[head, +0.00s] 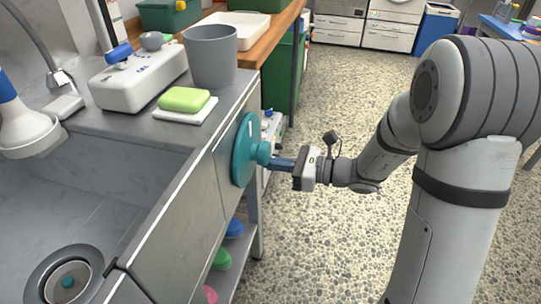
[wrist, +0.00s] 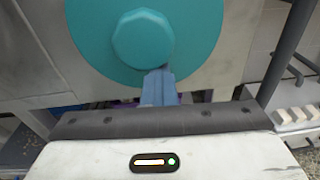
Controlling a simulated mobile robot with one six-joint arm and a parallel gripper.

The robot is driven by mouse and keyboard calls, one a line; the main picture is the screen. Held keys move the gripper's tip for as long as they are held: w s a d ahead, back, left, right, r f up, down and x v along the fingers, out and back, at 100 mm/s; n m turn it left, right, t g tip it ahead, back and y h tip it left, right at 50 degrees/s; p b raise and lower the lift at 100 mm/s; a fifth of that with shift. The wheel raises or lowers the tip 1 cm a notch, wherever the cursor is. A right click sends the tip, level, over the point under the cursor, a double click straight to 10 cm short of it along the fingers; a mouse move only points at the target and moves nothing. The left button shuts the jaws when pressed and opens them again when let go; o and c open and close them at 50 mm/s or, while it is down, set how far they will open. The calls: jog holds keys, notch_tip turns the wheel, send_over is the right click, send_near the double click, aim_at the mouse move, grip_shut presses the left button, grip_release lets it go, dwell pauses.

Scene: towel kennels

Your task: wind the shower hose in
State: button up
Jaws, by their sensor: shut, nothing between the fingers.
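A teal round disc (head: 241,150) with a thick teal knob (head: 262,153) is mounted upright on the grey front of the sink counter. In the wrist view the disc (wrist: 90,45) fills the top, and its faceted knob (wrist: 143,38) stands out from it. My gripper (head: 273,163) is at the knob from the right, its blue fingers together with nothing between them. In the wrist view the fingertips (wrist: 158,73) overlap the knob's lower edge; I cannot tell whether they touch it. A white and blue shower head (head: 25,125) is at the far left. I cannot make out its hose.
The metal sink (head: 60,215) is on the left. Colourful items lie on a shelf below the disc. The pebbled floor (head: 335,225) is open.

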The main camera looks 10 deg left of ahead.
jog(key=o, duration=0.5)
jog(key=shift+r+n+y, duration=0.4)
jog(key=shift+r+y, duration=0.1)
jog(key=shift+r, duration=1.3)
jog(key=shift+c, duration=0.2)
jog(key=shift+o, duration=1.2)
jog(key=shift+w+d+f+m+h, duration=0.1)
jog(key=shift+d+f+m+h, duration=0.15)
jog(key=shift+f, duration=0.35)
jog(key=shift+w+d+f+m+h, duration=0.15)
jog(key=shift+f+h, duration=0.2)
jog(key=shift+f, duration=0.2)
jog(key=shift+o, duration=1)
jog(key=shift+s+d, duration=0.1)
jog(key=shift+d, duration=0.1)
jog(key=o, duration=0.5)
jog(key=shift+s+d+r, duration=0.15)
jog(key=shift+s+d, duration=0.3)
jog(key=shift+d, duration=0.2)
jog(key=shift+o, duration=0.2)
jog(key=p+v, duration=0.1)
jog(key=v, duration=0.6)
jog(key=shift+f, duration=0.8)
jog(key=shift+w, duration=0.1)
jog(key=shift+r+p, duration=0.1)
jog(key=shift+p, duration=0.25)
